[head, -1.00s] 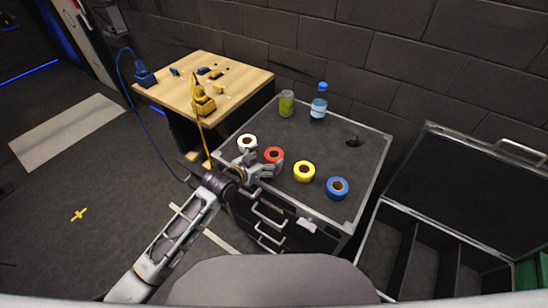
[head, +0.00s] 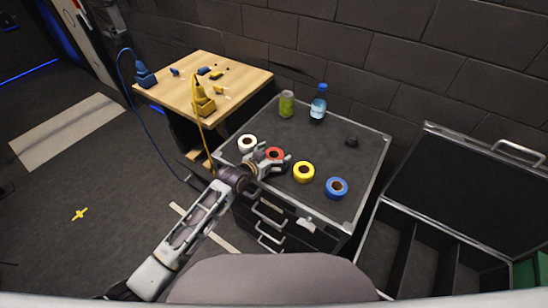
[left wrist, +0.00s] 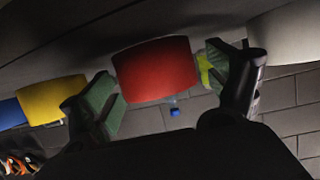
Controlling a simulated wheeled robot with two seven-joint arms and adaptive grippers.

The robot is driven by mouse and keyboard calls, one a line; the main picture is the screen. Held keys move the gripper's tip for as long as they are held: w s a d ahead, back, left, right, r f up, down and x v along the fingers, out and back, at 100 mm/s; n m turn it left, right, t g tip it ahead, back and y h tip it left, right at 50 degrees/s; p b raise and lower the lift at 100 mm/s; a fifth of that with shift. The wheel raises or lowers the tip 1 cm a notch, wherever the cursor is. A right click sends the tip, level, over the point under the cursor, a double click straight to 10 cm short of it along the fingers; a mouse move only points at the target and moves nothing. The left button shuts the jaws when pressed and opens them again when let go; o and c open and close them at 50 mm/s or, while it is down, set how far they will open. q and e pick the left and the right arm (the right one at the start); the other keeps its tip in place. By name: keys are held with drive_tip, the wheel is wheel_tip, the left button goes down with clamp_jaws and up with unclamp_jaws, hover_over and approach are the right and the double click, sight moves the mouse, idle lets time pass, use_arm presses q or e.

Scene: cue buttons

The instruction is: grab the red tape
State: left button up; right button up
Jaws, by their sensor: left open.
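The red tape (head: 275,153) is a roll lying on the dark top of the cabinet, in a row between the white tape (head: 247,143) and the yellow tape (head: 303,172). My left gripper (head: 273,158) is open at the red tape, with one finger on each side of it. In the left wrist view, where the scene appears upside down, the red tape (left wrist: 155,68) shows between the two green-padded fingers of my left gripper (left wrist: 167,80). A gap shows at the right finger; contact at the left finger is unclear. My right gripper is not in view.
The blue tape (head: 337,187) lies right of the yellow one. A green can (head: 287,104), a blue-capped bottle (head: 318,104) and a small dark object (head: 352,141) stand farther back. A wooden table (head: 230,82) with plugs is left; an open case (head: 440,215) is right.

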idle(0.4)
use_arm(q)
drive_tip(key=c, duration=1.1)
drive_tip(key=shift+c, duration=0.2)
wheel_tip(320, 180, up, 10)
drive_tip(key=shift+b, duration=0.4)
